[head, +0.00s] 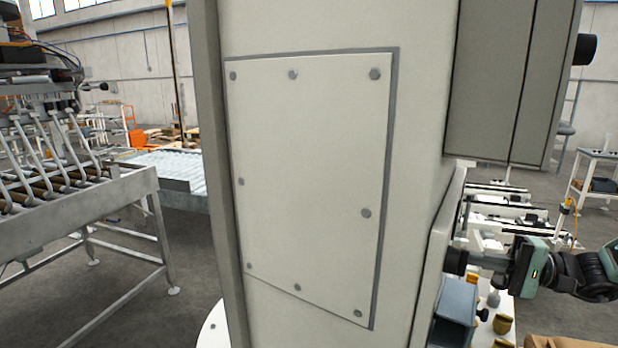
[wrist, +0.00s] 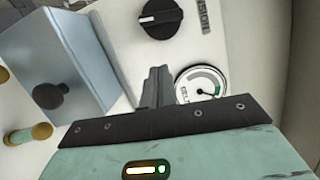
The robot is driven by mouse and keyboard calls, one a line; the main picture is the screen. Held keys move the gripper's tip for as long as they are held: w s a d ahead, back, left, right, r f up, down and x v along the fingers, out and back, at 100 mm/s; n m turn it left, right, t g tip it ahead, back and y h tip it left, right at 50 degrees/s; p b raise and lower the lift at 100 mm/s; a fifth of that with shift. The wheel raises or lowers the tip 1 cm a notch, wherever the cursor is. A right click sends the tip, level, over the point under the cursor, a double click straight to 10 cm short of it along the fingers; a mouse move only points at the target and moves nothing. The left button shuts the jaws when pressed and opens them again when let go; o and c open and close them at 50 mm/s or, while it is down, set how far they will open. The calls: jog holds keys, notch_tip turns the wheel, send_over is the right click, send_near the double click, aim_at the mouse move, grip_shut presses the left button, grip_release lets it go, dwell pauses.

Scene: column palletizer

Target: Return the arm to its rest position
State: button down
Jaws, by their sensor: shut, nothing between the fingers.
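My gripper (head: 488,260) shows at the right of the head view, its green body right of a large cream column (head: 420,120) and its fingers pointing left towards the column's side. In the wrist view my gripper (wrist: 156,86) is shut, its dark fingers together with nothing between them. The fingers are in front of a white panel with a black rotary knob (wrist: 160,18) and a round dial gauge (wrist: 201,84). I cannot tell whether the fingertips touch the panel. My arm runs off the right edge of the head view.
A blue-grey box (wrist: 75,50) with a black knob is left of the fingers; the box also shows in the head view (head: 456,300). A roller conveyor (head: 80,205) stands at left. Bare floor (head: 120,285) shows below the conveyor.

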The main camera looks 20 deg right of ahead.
jog(key=shift+a, duration=0.6)
jog(key=shift+s+a+r+b, duration=0.15)
jog(key=shift+s+a+b, duration=0.15)
jog(key=shift+s+a, duration=0.7)
jog(key=shift+w+a, duration=0.1)
jog(key=shift+w, duration=0.05)
